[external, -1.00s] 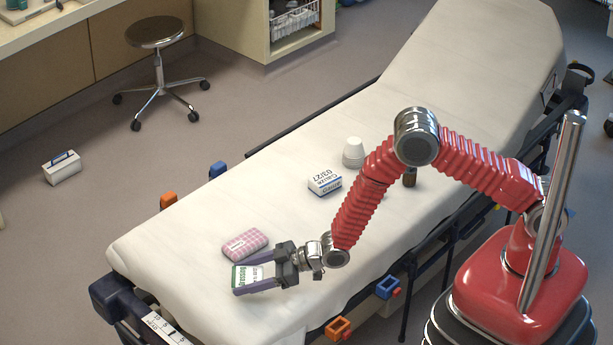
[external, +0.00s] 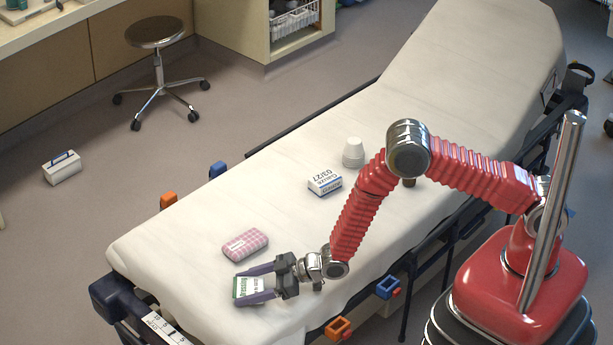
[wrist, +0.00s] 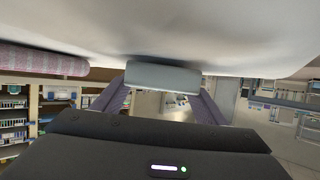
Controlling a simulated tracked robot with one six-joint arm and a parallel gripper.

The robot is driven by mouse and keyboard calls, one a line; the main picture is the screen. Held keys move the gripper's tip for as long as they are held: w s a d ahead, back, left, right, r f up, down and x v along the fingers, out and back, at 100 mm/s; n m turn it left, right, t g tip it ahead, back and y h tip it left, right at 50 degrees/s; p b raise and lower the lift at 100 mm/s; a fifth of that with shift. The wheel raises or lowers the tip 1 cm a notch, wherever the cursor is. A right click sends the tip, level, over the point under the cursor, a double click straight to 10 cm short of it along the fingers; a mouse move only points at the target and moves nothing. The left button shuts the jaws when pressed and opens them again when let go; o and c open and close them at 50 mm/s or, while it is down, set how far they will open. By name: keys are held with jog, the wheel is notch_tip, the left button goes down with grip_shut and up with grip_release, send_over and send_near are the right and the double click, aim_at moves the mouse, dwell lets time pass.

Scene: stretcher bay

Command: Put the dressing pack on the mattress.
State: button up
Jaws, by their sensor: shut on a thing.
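The dressing pack (external: 248,287) is a small white box with green print, low over the near left end of the white mattress (external: 180,255). My gripper (external: 256,285) is shut on it, with a purple finger along each side. In the wrist view the pack (wrist: 163,76) shows as a plain grey-white face between the two fingers (wrist: 163,97). The mattress surface (wrist: 220,35) fills the upper part of that view, close to the pack. I cannot tell for sure whether the pack touches it.
A pink checked pouch (external: 245,244) lies on the mattress just behind the pack. Farther up are a gauze box (external: 325,183), a stack of white cups (external: 353,152) and a brown bottle, mostly hidden by my arm. The mattress between pouch and gauze box is clear.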

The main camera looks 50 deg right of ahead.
jog(key=o, duration=1.1)
jog(key=shift+c, duration=0.2)
jog(key=shift+s+d+r, duration=0.3)
jog(key=shift+s+d, duration=0.05)
jog(key=v, duration=1.1)
jog(key=shift+w+r, duration=0.1)
